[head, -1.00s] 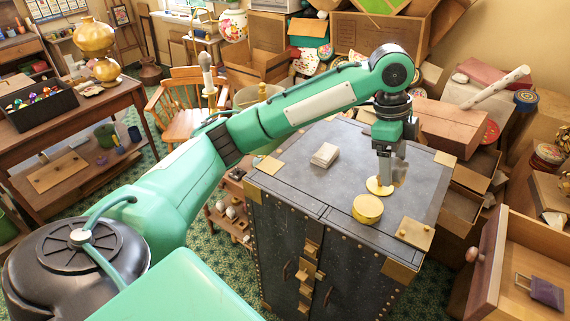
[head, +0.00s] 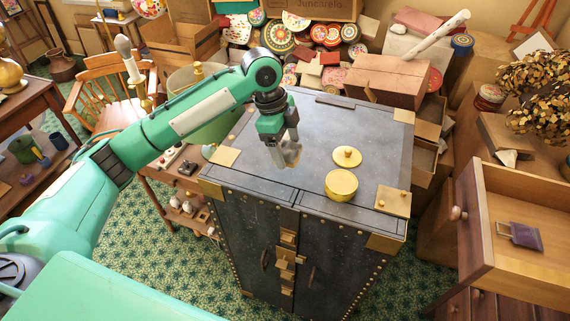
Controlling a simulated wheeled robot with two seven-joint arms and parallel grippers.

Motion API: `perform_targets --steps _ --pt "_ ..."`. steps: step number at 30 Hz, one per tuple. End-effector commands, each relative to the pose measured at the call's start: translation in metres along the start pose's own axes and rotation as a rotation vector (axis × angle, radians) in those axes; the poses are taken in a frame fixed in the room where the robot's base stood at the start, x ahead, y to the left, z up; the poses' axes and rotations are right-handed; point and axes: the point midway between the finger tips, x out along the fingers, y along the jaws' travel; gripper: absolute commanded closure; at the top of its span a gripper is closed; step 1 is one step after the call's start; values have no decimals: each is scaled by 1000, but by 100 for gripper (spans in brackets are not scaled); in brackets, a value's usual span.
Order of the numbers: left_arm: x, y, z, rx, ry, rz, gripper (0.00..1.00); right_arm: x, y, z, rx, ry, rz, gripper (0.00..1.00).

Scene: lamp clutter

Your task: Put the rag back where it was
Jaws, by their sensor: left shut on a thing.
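My left gripper (head: 289,158) is above the left part of the dark trunk top (head: 318,118). It is shut on a small pale thing at its fingertips, which I take to be the rag (head: 292,152); the fingers and wrist hide most of it. A round yellow tin (head: 341,185) stands on the trunk to the right of the gripper. A flat yellow lid (head: 347,157) with a small knob lies just behind the tin, apart from the gripper. My right gripper is not in view.
Brass plates cover the trunk's corners. A small shelf (head: 180,165) with odds and ends stands left of the trunk. An open wooden drawer (head: 545,285) holding a purple item (head: 525,236) juts out at the right. Boxes (head: 385,78) and round tins crowd the back.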

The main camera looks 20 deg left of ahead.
Motion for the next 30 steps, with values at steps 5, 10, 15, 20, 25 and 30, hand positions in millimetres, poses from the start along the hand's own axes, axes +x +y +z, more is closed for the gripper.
perform_targets --steps 5,10,15,20,25,30 --pt "30 0 9 -2 -1 1 42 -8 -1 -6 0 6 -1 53" --pt "42 0 12 0 0 0 42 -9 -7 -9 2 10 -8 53" --pt "62 0 18 -3 -1 3 42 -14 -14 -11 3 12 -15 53" --pt "80 0 22 -1 0 0 42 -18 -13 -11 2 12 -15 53" --pt "81 0 22 0 0 -2 42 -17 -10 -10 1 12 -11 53" --pt "83 0 23 0 0 0 42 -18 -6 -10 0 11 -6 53"
